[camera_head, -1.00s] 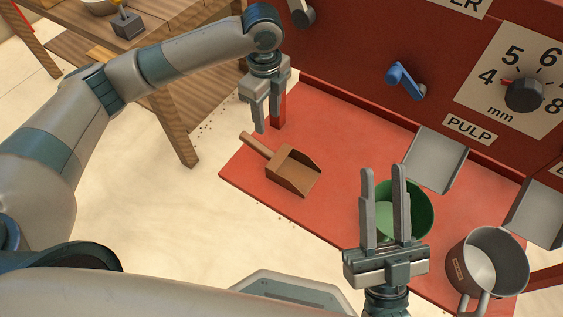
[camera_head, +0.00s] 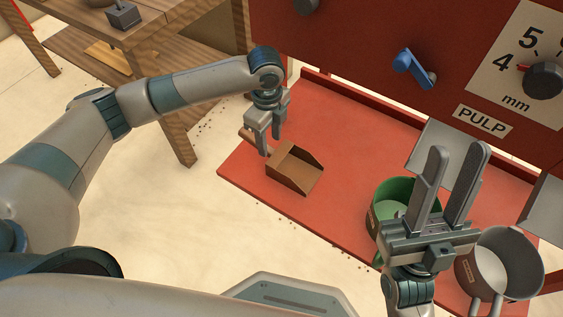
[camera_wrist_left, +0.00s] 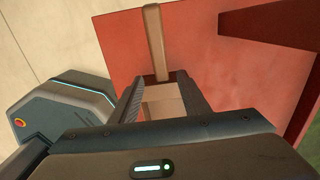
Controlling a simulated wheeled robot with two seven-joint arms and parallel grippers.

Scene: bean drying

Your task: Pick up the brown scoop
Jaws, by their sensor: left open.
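The brown scoop (camera_head: 296,169) lies on the red tray (camera_head: 245,172), its handle (camera_head: 247,134) pointing to the upper left. My left gripper (camera_head: 271,147) is over the handle end of the scoop, pointing down, and partly hides the handle. In the left wrist view, the handle (camera_wrist_left: 154,42) runs down into the gap between the open fingers of my left gripper (camera_wrist_left: 160,82), and part of the scoop's pan shows between them. Whether the fingers touch the scoop I cannot tell. My right gripper (camera_head: 459,150) is open and empty, its fingers pointing up.
A green pot (camera_head: 383,218) and a grey pot (camera_head: 500,262) stand on the right part of the tray near my right gripper. The red machine (camera_head: 330,45) with a blue lever (camera_head: 412,68) rises behind. A wooden table (camera_head: 215,55) stands at the upper left.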

